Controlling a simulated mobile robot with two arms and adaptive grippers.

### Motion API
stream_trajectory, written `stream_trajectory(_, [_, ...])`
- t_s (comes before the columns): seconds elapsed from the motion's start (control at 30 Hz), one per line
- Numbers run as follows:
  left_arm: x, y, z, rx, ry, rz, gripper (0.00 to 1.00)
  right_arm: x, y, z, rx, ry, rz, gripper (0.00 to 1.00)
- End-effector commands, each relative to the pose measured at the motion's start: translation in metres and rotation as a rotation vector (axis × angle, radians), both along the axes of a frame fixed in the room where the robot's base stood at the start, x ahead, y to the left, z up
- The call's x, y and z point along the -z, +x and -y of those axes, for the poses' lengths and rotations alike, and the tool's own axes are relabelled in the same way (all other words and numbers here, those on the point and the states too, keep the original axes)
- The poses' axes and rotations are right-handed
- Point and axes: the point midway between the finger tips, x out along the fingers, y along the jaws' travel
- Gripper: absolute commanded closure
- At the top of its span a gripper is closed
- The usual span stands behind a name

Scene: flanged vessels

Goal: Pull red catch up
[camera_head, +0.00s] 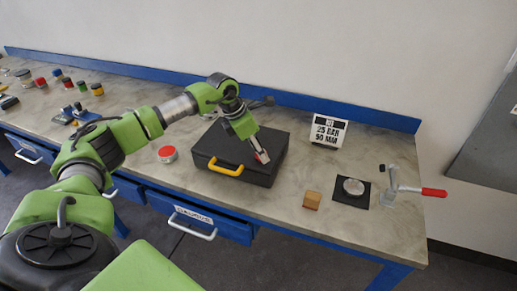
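A black case (222,153) with a yellow handle (225,167) lies closed on the workbench. A small red part, apparently the red catch (257,156), shows at the front right of the case's top edge, partly covered by my gripper. My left gripper (263,157) reaches down over the right part of the case, its tips at or very near this red part. The fingers are too small to tell whether they are open or shut, or whether they touch it. My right gripper is not in view.
A toggle clamp with a red handle (434,192) stands at the right beside a round metal piece (353,187) on a black plate. A wooden block (312,200), a sign (327,131) and a red-topped round item (167,154) surround the case. A blue drawer (200,219) is below.

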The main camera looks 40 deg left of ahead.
Motion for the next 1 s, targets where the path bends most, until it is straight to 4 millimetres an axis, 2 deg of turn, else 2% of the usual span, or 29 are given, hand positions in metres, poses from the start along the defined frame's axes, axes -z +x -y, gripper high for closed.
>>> stream_trajectory(0.17, [-0.022,-0.007,-0.005,-0.001,0.001,0.004,0.55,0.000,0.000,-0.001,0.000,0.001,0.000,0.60])
stream_trajectory(0.4, [-0.071,-0.024,-0.016,-0.002,0.002,0.006,0.55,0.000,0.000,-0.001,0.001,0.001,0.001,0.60])
stream_trajectory(0.6, [-0.100,-0.034,-0.022,-0.002,0.001,0.005,0.55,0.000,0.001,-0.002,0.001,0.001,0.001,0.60])
stream_trajectory(0.73, [-0.108,-0.038,-0.023,-0.001,0.000,0.004,0.55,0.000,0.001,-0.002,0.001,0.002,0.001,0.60])
stream_trajectory(1.0, [-0.111,-0.039,-0.024,-0.001,0.000,0.004,0.55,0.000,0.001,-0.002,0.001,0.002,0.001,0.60])
